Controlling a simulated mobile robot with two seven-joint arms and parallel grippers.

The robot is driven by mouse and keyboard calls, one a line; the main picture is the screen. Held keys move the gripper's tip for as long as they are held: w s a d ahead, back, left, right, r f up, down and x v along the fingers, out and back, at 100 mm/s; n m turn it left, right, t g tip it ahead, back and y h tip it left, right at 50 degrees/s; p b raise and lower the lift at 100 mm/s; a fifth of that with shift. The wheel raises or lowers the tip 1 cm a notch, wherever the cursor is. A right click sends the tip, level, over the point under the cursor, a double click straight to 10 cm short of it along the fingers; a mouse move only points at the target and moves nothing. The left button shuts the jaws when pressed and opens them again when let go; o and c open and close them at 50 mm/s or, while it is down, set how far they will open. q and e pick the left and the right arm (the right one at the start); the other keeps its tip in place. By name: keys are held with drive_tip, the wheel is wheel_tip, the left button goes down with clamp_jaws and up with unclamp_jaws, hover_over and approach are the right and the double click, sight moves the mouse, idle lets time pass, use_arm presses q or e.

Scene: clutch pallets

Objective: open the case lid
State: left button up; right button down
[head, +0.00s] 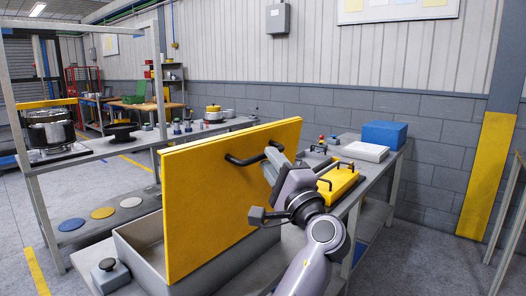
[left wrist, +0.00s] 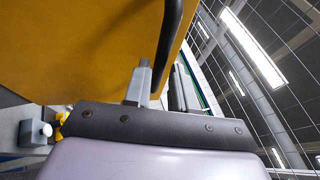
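The case is a grey open box (head: 133,244) on the bench. Its large yellow lid (head: 205,215) stands nearly upright above it, and the box interior shows at the left. The lid has a black bar handle (head: 240,161); the lid (left wrist: 85,45) and handle (left wrist: 172,30) also fill the upper left wrist view. My left gripper (head: 271,163) is at the right end of the handle. Its fingers (left wrist: 158,85) lie on either side of the handle bar and appear closed on it. My right gripper is out of view.
A grey button box (head: 109,274) stands at the case's front left. Behind my arm are a smaller yellow lidded box (head: 338,180), a white box (head: 364,151) and a blue box (head: 384,134). A shelf frame with pots (head: 50,130) stands at the left.

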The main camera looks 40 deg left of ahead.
sight(249, 149)
use_arm(q)
drive_tip(key=shift+x, duration=1.7)
clamp_jaws()
drive_tip(key=a, duration=0.2)
drive_tip(key=a+r+p, duration=0.1)
drive_tip(key=a, duration=0.2)
drive_tip(key=shift+w+a+r, duration=0.15)
drive_tip(key=shift+w+a, duration=0.05)
drive_tip(key=shift+a, duration=0.1)
unclamp_jaws()
drive_tip(key=b+v, duration=0.1)
drive_tip(key=v, duration=0.5)
drive_tip(key=shift+s+d+b, duration=0.1)
drive_tip(key=shift+d+b, duration=0.15)
drive_tip(key=shift+b, duration=0.1)
drive_tip(key=shift+s+d+f, duration=0.2)
drive_tip(key=shift+s+d, duration=0.05)
